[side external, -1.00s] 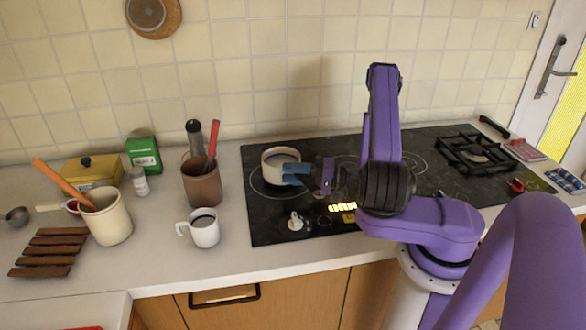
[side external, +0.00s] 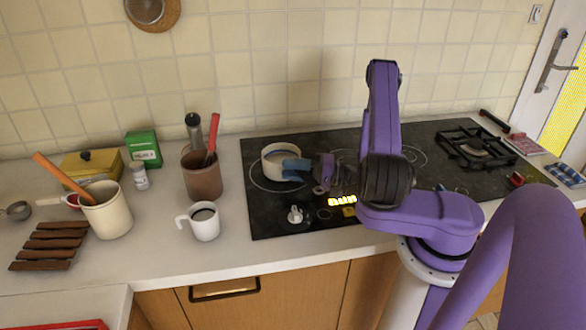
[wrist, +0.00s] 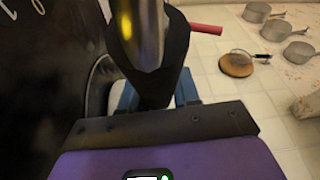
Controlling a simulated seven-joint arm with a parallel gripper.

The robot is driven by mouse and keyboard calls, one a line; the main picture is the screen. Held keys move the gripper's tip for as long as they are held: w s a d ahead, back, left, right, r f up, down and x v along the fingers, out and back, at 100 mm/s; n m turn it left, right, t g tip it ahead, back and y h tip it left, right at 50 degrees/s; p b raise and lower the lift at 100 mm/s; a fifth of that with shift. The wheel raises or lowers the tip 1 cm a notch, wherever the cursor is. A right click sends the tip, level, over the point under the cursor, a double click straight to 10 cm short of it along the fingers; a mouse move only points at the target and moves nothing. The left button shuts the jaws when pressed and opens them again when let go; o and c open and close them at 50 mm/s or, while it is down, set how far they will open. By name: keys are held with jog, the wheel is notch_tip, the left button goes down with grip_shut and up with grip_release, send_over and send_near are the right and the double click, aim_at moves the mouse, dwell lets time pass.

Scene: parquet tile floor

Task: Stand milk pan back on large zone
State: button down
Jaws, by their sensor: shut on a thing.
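The milk pan (side external: 276,164), cream with a dark rim, appears upright inside the left ring marking (side external: 256,181) of the black cooktop. I cannot tell whether its base touches the glass. A bigger ring (side external: 420,165) is marked further right, partly behind my arm. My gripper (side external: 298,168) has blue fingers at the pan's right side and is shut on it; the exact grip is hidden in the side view. In the wrist view, my gripper's blue fingers (wrist: 157,98) sit either side of a dark piece with a shiny metal part (wrist: 145,30), perhaps the pan's handle.
A white mug (side external: 204,223) and a brown pot of utensils (side external: 202,178) stand left of the cooktop. A small white pan-like knob (side external: 295,215) sits at its front edge. A black gas grate (side external: 475,150) is at the right. The cooktop's front middle has lit controls (side external: 342,200).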

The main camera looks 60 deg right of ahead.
jog(key=c, duration=0.7)
grip_release()
jog(key=shift+f, duration=0.1)
jog(key=shift+c, duration=0.2)
jog(key=v, duration=1.7)
jog(key=shift+s+d, duration=0.1)
jog(key=shift+s, duration=0.15)
jog(key=shift+w, duration=0.15)
